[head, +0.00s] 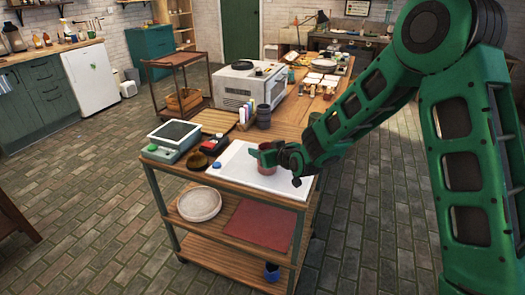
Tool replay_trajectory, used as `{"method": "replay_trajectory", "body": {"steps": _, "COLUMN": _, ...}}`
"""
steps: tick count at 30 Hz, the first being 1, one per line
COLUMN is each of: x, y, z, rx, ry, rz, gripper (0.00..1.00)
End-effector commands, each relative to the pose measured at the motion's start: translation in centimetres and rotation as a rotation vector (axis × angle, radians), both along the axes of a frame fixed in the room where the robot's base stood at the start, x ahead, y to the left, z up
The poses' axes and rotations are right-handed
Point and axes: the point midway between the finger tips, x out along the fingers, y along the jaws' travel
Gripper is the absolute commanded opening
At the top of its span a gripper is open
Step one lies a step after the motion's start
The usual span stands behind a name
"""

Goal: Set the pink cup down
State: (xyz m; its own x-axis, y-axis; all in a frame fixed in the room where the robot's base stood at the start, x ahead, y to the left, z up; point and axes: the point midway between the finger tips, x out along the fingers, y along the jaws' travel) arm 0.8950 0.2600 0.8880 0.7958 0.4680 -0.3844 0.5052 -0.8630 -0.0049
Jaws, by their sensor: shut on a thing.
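The pink cup (265,168), a dull dark pink, is at the right part of a white board (236,166) on the front end of the wooden table. My gripper (266,153) is at the cup's upper part and is shut on it. The gripper and wrist hide part of the cup. The cup looks upright and over the white board. I cannot tell whether its base touches the board.
A blue round item (217,166) lies at the board's left edge. A scale-like device (173,139) and a dark bowl (198,160) stand left of it. Dark stacked cups (264,117) and a white oven (240,88) stand behind. The board's middle is clear.

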Motion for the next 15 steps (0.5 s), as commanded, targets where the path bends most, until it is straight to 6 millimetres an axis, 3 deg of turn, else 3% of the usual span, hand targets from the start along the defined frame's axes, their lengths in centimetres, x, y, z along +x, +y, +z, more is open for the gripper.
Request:
{"method": "replay_trajectory", "body": {"steps": 8, "x": 0.02, "y": 0.06, "z": -0.03, "rx": 0.001, "ry": -0.002, "rz": 0.000, "gripper": 0.20}}
{"method": "replay_trajectory", "body": {"steps": 9, "x": 0.00, "y": 0.04, "z": -0.08, "rx": 0.001, "ry": -0.001, "rz": 0.000, "gripper": 0.59}}
{"method": "replay_trajectory", "body": {"steps": 11, "x": -0.01, "y": 0.04, "z": -0.07, "rx": 0.001, "ry": -0.001, "rz": 0.000, "gripper": 0.71}}
{"method": "replay_trajectory", "body": {"steps": 15, "x": -0.01, "y": 0.05, "z": -0.06, "rx": 0.001, "ry": -0.001, "rz": 0.000, "gripper": 0.71}}
